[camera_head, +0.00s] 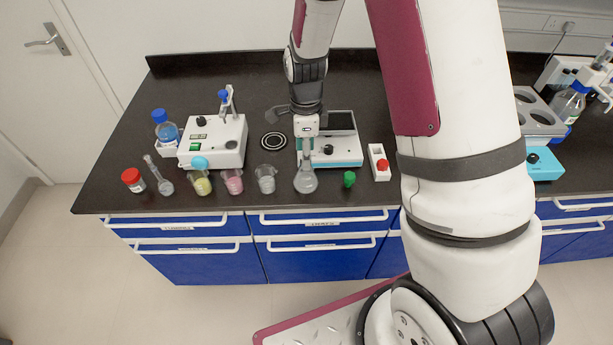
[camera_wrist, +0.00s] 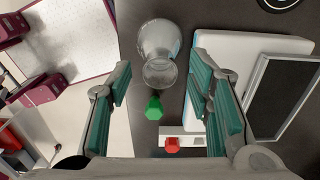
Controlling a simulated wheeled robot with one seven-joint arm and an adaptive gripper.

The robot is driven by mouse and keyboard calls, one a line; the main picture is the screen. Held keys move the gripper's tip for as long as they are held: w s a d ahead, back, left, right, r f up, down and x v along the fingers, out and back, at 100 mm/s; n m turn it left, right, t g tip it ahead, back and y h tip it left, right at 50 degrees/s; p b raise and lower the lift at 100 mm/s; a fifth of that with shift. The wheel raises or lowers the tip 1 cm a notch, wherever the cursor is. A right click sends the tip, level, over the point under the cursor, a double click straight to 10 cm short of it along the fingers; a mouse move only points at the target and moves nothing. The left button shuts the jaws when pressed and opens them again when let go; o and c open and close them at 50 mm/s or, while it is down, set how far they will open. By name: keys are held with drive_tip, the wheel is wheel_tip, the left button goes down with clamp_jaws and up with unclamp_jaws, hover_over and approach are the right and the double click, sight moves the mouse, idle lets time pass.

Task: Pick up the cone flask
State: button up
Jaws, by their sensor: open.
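The clear cone flask (camera_head: 305,182) stands upright near the front edge of the black bench. It also shows in the wrist view (camera_wrist: 158,42), with its round mouth toward the camera. My gripper (camera_head: 305,148) points down at the flask, and its lower end overlaps the flask's neck in the head view. In the wrist view my gripper (camera_wrist: 161,70) has its two green-padded fingers spread wide. The flask lies between the finger lines, near and beyond the tips, with clear space on both sides. I see no finger touching it.
Beside the flask are a clear beaker (camera_head: 266,181), a pink beaker (camera_head: 232,183) and a green stopper (camera_head: 349,179). A white instrument (camera_head: 346,157) is close behind. A red-button box (camera_head: 379,165) stands to the right, and a white machine (camera_head: 213,143) to the left.

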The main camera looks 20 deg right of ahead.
drive_tip(key=shift+f, duration=1.2)
clamp_jaws()
drive_tip(key=shift+r, duration=0.1)
